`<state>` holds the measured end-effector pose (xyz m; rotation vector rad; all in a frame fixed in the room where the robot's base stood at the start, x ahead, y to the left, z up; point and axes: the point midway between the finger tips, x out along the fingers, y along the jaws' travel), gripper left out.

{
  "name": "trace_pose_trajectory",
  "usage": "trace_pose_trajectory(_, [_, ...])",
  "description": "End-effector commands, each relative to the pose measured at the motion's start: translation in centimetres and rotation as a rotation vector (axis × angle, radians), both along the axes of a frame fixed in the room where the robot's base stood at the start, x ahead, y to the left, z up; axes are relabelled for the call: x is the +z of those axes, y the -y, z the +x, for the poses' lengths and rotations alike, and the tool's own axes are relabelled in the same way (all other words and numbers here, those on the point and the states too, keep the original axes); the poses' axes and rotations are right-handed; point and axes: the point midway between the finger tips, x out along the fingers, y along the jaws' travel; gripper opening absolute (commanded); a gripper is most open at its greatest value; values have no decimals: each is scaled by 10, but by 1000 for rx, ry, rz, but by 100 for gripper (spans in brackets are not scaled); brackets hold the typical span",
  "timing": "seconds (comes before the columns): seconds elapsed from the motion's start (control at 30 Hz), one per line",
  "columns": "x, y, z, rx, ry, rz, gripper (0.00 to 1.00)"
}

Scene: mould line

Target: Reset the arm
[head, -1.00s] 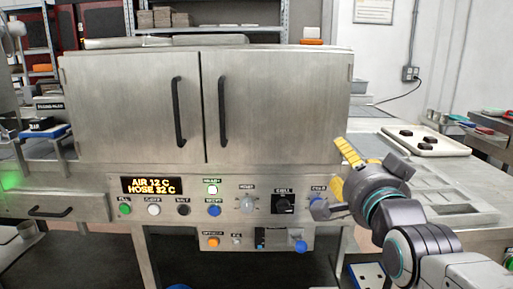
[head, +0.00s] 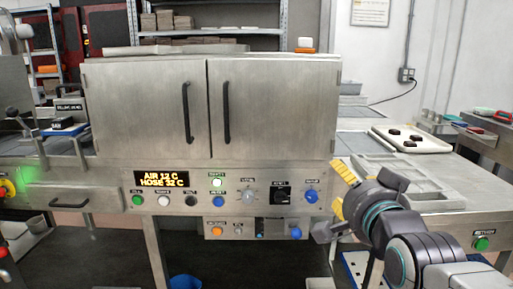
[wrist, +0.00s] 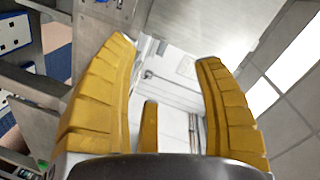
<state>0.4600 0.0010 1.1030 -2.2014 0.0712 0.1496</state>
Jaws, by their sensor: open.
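My gripper (head: 335,203) is at the right of the head view, in front of the right end of the control panel, with its yellow fingers pointing left. In the wrist view its yellow fingers (wrist: 165,65) are spread apart with nothing between them. Behind them the wrist view shows a tilted view of the wall and ceiling. My arm comes in from the lower right. The fingers appear close to the blue knob at the panel's right end, but I cannot tell whether they are clear of it in depth.
A steel cabinet (head: 275,105) with two shut doors stands above the panel. Its display (head: 161,179) reads AIR 12 C, HOSE 32 C. A tray (head: 412,150) with several dark pieces lies on the right-hand bench. A green button (head: 481,244) is at the lower right.

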Motion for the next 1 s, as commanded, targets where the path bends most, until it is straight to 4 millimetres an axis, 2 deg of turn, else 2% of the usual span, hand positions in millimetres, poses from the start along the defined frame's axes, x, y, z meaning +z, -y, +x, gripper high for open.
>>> trace_pose_trajectory(0.17, [-5,0,-11,16,-109,-89,62])
trace_pose_trajectory(0.37, [-21,1,-36,66,-294,-236,62])
trace_pose_trajectory(0.47, [-29,1,-58,120,-425,-337,62])
trace_pose_trajectory(0.8, [-55,2,-166,435,-870,-654,62])
trace_pose_trajectory(1.0, [-58,2,-207,576,-998,-733,62])
